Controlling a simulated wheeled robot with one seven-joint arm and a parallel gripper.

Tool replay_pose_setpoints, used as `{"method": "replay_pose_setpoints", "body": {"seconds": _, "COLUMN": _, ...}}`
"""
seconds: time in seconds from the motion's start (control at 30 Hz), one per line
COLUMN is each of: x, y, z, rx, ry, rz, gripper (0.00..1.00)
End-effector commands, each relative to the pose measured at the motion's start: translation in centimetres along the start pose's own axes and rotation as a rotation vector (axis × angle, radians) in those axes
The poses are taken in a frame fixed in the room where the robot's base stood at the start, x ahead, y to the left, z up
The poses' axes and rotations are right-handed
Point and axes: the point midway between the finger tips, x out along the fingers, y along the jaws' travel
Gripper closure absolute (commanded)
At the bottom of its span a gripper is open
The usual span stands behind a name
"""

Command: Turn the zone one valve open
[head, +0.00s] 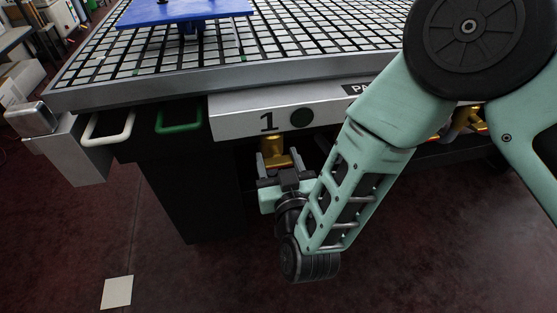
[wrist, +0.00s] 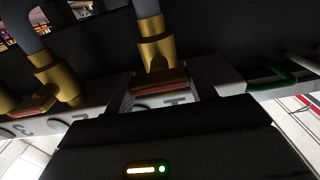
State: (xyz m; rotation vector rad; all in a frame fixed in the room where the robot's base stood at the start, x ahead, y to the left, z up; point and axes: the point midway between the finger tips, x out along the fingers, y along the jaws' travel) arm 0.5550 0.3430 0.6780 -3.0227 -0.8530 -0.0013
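The zone one valve (head: 275,150) is a brass fitting under the table edge, below the panel marked 1. The wrist view shows its brass body (wrist: 155,52) and a flat reddish handle (wrist: 160,85). My gripper (head: 279,162) is below the panel, its fingers pointing up on either side of the valve. In the wrist view my gripper (wrist: 162,92) has its fingers apart, one each side of the handle. Whether either finger touches the handle is unclear. The valve's far side is hidden.
The grid table (head: 160,88) with a blue sheet (head: 180,10) stands above. White (head: 108,139) and green (head: 180,128) handles hang left of the panel (head: 232,118). Another brass valve (wrist: 62,80) is on the left in the wrist view.

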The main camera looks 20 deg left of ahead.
Motion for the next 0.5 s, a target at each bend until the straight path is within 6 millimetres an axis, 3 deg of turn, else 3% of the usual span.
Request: {"method": "replay_pose_setpoints", "body": {"seconds": 0.5, "x": -0.08, "y": -0.06, "z": -0.01, "rx": -0.080, "ry": -0.001, "rz": -0.001, "gripper": 0.66}}
